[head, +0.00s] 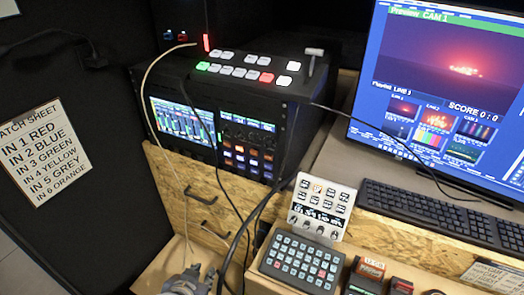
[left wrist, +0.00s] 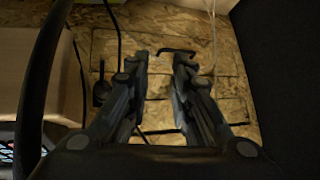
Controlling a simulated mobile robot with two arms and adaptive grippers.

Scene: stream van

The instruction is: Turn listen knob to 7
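A white panel (head: 322,208) with rows of small knobs and a dark display strip stands tilted behind a dark button pad, right of centre in the head view. Its labels are too small to read, so I cannot tell which knob is the listen knob. My left gripper (head: 190,281) shows at the bottom edge of the head view, left of and lower than the panel, apart from it. In the left wrist view my left gripper (left wrist: 158,62) has its fingers apart with nothing between them. That view does not show the panel's knobs. My right gripper is not in view.
A button pad (head: 302,262) stands before the panel. A black rack unit (head: 245,105) carries a switcher (head: 243,68). Black and white cables hang before the wooden drawers (head: 205,205). A keyboard (head: 440,212) and monitor (head: 440,80) are at right. A patch sheet (head: 42,150) hangs left.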

